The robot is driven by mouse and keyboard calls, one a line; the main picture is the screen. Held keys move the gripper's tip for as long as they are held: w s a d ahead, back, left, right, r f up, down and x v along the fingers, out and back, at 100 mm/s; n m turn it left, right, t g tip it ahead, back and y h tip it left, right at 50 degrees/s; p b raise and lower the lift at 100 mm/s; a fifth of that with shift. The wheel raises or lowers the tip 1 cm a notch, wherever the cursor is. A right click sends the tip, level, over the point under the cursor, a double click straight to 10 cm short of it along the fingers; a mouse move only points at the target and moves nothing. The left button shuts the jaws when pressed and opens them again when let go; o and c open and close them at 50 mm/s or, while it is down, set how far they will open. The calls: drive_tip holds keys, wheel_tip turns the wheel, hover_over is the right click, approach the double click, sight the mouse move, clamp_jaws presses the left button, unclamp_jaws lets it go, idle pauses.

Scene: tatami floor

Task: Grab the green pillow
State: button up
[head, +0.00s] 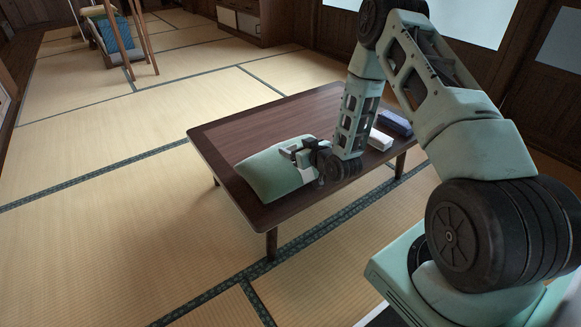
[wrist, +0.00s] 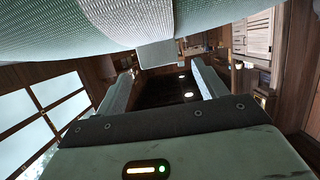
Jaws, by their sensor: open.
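The green pillow (head: 268,174) lies on the near left end of a low dark wooden table (head: 232,133). My gripper (head: 296,156) is at the pillow's right side, low over the table, with its fingers pointing left toward it. In the wrist view the pillow (wrist: 60,30) fills the top edge, very close to the camera. There my gripper (wrist: 160,78) is open, with its two fingers apart and no pillow visible between them. I cannot tell whether a finger touches the pillow. My gripper and arm hide part of the pillow's right side.
A white block (head: 380,140) and a dark blue block (head: 396,123) lie on the table's right end, behind my forearm. A wooden stand (head: 127,42) is far off at the back left. The tatami floor around the table's left side is clear.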

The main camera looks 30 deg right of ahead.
sight(291, 147)
drive_tip(key=b+x, duration=0.1)
drive_tip(key=x, duration=0.1)
drive_tip(key=f+b+x, duration=0.1)
drive_tip(key=x, duration=0.1)
drive_tip(key=shift+w+f+b, duration=0.1)
drive_tip(key=shift+w+b, duration=0.15)
drive_tip(key=shift+b, duration=0.05)
drive_tip(key=shift+w, duration=0.35)
clamp_jaws()
